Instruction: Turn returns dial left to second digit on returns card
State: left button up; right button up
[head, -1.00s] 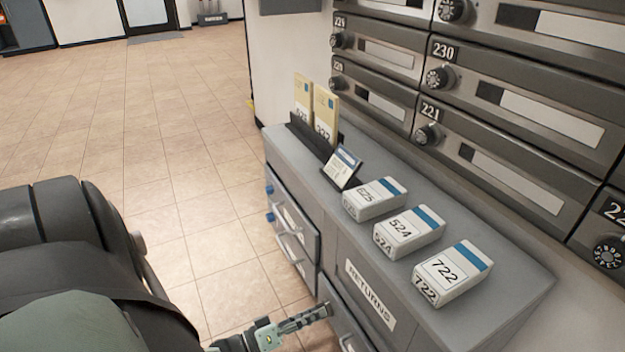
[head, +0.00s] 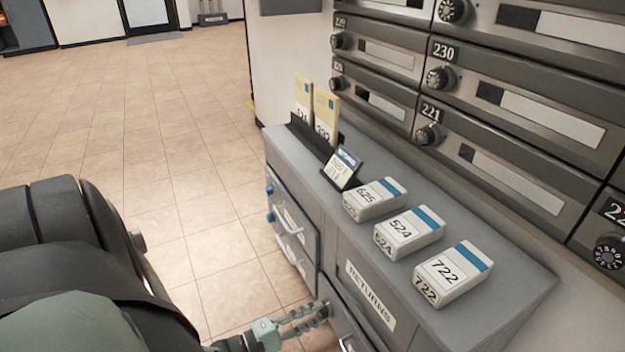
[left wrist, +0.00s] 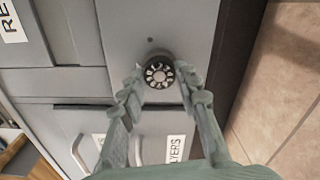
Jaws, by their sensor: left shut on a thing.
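The returns dial (left wrist: 159,73) is a round dark knob with white marks on the grey cabinet front, and it shows in the left wrist view. My left gripper (left wrist: 160,76) has one finger on each side of the dial and is shut on it. In the head view my left gripper (head: 322,311) reaches the cabinet front below the RETURNS label (head: 371,295); the dial is mostly hidden there. A small white and blue card (head: 344,163) leans in a black holder on the cabinet top; its print is too small to read. My right gripper is not in view.
White boxes marked 625 (head: 375,199), 524 (head: 409,232) and 722 (head: 452,273) stand on the grey cabinet top (head: 500,305). Numbered mailboxes with dials (head: 520,105) line the wall. The tiled floor at left is clear.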

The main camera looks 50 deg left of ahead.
pick_arm(q)
jog(key=shift+n, duration=1.6)
jog(key=o, duration=1.2)
jog(key=shift+c, duration=0.2)
jog(key=shift+s, duration=0.15)
jog(key=v, duration=1.1)
jog(key=shift+s, duration=0.35)
jog(key=shift+a, duration=0.15)
